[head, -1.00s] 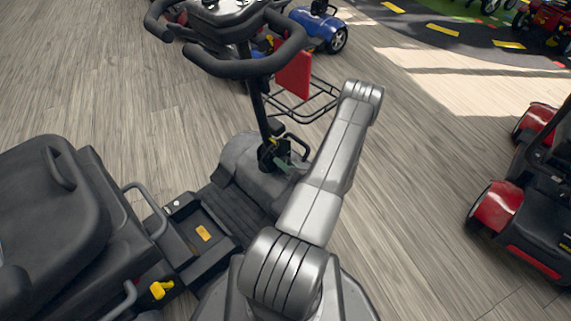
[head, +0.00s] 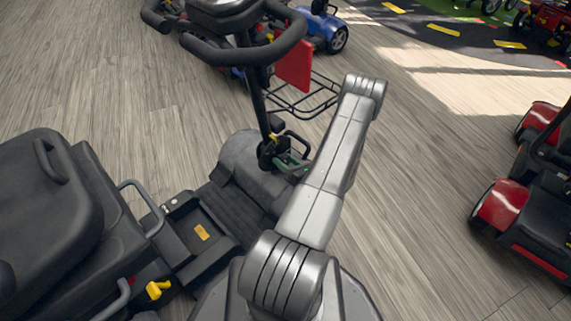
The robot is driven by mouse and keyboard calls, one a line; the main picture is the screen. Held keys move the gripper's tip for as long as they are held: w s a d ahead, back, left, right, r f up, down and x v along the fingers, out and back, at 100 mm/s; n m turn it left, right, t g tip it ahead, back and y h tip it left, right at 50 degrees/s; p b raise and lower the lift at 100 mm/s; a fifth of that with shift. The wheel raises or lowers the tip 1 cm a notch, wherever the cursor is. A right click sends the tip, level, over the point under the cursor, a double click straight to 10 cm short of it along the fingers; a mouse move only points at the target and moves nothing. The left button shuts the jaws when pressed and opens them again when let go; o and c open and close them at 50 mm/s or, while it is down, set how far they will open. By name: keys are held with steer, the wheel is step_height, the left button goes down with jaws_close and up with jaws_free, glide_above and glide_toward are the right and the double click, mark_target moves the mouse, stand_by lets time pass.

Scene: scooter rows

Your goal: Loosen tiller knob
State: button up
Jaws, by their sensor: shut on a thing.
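The dark tiller knob (head: 267,152) sits low on the black tiller post (head: 258,100), where it meets the grey scooter floor housing. It is small and partly covered. My gripper (head: 286,161), with greenish fingers, reaches it from the right and is shut on it. My grey arm hides part of the gripper. The tiller post leans, with the black looped handlebar (head: 240,55) at its top, near the upper edge of the head view.
The scooter's black seat (head: 45,200) and armrest are at left, with a yellow lever (head: 157,290) below. A wire basket (head: 310,98) and red panel (head: 293,66) are by the post. A blue scooter (head: 315,30) stands behind, a red one (head: 500,203) at right. Wooden floor is clear between.

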steer(key=shift+n+b, duration=0.3)
steer(key=shift+n, duration=0.3)
steer(key=o, duration=1)
steer(key=shift+d, duration=0.1)
steer(key=p+v, duration=0.3)
steer(key=v, duration=1)
steer(key=shift+s+d, duration=0.25)
steer(key=shift+s, duration=0.05)
